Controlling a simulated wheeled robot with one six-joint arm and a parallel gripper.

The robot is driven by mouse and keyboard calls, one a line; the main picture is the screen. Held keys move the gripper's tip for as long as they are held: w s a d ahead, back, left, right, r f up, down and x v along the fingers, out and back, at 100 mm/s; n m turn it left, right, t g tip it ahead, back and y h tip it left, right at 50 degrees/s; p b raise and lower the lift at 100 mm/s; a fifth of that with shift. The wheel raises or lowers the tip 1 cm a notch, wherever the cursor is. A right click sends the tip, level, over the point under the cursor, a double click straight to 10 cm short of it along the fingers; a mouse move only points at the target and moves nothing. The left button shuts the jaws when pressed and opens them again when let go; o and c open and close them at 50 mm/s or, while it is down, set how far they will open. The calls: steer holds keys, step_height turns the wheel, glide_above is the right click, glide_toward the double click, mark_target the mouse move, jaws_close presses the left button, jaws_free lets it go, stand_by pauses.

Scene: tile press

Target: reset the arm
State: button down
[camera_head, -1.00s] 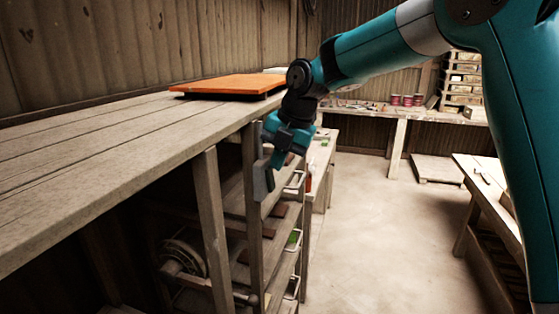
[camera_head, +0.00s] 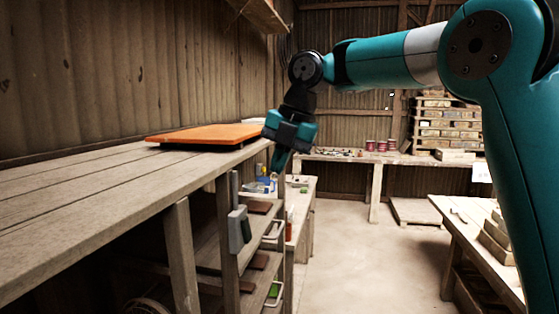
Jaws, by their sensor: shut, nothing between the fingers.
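My arm comes in from the right and bends down at the wrist. My gripper (camera_head: 280,163) is teal and black, points downward and is shut with nothing in it. It hangs in front of the far end of the long wooden bench (camera_head: 90,205), just right of an orange board (camera_head: 205,134) lying on the bench. A grey box-like fitting with an upright bar (camera_head: 238,228) is on a bench post below and left of the gripper, with a visible gap between them.
Shelves with white-handled trays (camera_head: 272,230) stand under the bench's far end. A back table (camera_head: 375,158) holds red tins, with stacked crates (camera_head: 448,122) behind. A wooden table (camera_head: 465,222) with blocks stands right. The pale floor between is clear.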

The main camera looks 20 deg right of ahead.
stand_by(0.4)
steer(key=s+a+f+m+b, duration=0.2)
steer(key=s+f+m, duration=0.5)
steer(key=s, duration=0.2)
steer(key=s+a+f+m+g+b, duration=0.1)
steer(key=s+a+f+m+b, duration=0.1)
steer(key=s+f+m, duration=0.4)
steer(key=s+a+f+m+g+y+b, duration=0.1)
steer(key=s+f+m, duration=0.6)
steer(key=s, duration=0.7)
steer(key=shift+s+a+f+m+b, duration=0.15)
steer(key=shift+a+f+m+b, duration=0.2)
steer(key=shift+a+m+b, duration=0.5)
